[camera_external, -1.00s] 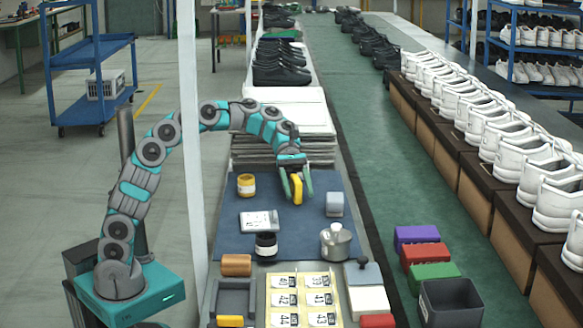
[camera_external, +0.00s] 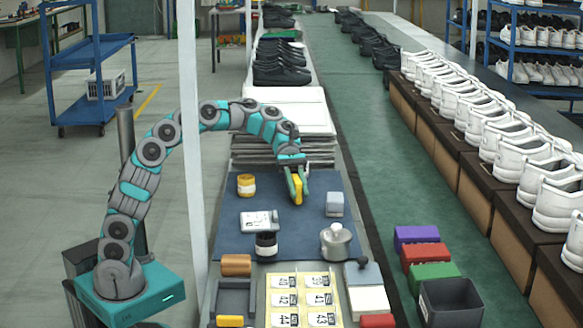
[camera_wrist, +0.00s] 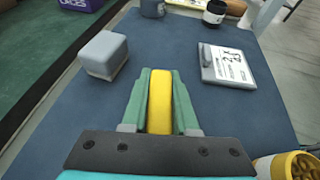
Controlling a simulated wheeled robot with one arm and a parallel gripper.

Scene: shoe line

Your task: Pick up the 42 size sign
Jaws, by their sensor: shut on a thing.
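My gripper (camera_external: 298,190) has its green fingers shut on a yellow piece (camera_external: 297,188), low over the blue mat. In the wrist view the yellow piece (camera_wrist: 160,100) stands between the two fingers (camera_wrist: 160,98), its narrow edge toward the camera. No number shows on it, so I cannot tell whether it is the 42 size sign. Several yellow-and-white number cards lie on a board (camera_external: 301,271) at the near end of the table; their numbers are too small to read surely. A grey holder with a printed white card (camera_external: 259,221) lies on the mat, also in the wrist view (camera_wrist: 227,64).
On the blue mat (camera_external: 290,220) stand a yellow jar (camera_external: 246,185), a grey block (camera_external: 335,204), a black jar (camera_external: 266,246) and a metal container (camera_external: 336,242). White stacked sheets (camera_external: 285,110) lie behind the mat.

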